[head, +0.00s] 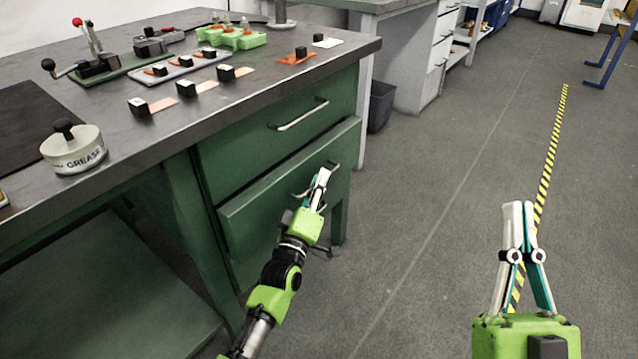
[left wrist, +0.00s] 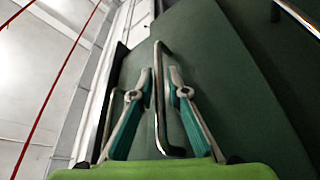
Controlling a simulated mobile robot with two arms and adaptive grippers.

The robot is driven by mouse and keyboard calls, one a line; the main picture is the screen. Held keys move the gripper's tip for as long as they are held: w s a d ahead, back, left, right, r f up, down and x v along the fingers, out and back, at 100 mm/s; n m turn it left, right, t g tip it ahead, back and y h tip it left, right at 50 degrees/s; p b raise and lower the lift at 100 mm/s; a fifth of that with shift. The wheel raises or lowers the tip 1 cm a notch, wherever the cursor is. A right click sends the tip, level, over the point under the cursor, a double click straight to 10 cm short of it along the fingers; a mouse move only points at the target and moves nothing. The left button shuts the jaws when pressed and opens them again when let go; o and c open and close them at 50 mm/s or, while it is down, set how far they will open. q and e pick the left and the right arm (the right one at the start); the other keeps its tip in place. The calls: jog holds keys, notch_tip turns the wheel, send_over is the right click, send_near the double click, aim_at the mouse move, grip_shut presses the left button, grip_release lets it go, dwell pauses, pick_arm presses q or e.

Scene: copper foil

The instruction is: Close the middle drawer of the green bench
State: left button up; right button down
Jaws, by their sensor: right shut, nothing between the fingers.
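The green bench (head: 190,185) stands on the left in the head view. Its middle drawer (head: 262,212) sits a little out from the bench, below the top drawer (head: 285,135), which looks flush. My left gripper (head: 321,177) is at the middle drawer's handle, partly covering it. In the left wrist view the handle (left wrist: 158,100) runs between the two fingers of my left gripper (left wrist: 160,72), with a gap visible on both sides, so the fingers are open around it. My right gripper (head: 518,207) is shut and empty, over the floor at the right.
On the bench top are a grease tin (head: 73,150), several small black blocks and a green fixture (head: 232,38). A dark bin (head: 381,105) and a grey bench stand beyond. The floor (head: 430,190) right of the bench is clear, with a yellow-black stripe (head: 550,150).

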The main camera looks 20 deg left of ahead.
aim_at(306, 178)
pick_arm(q)
grip_shut()
jog(key=a, duration=0.1)
jog(key=w+a, duration=0.1)
jog(key=a, duration=0.1)
jog(key=shift+w+a, duration=0.15)
jog(key=shift+a, duration=0.1)
jog(key=shift+w+a, duration=0.1)
jog(key=shift+a, duration=0.2)
grip_release()
jog(key=shift+a, duration=0.1)
pick_arm(e)
jog(key=shift+s+r+y, duration=0.3)
jog(key=shift+r, duration=0.1)
pick_arm(q)
jog(key=v, duration=1.2)
pick_arm(e)
jog(key=shift+t, duration=0.3)
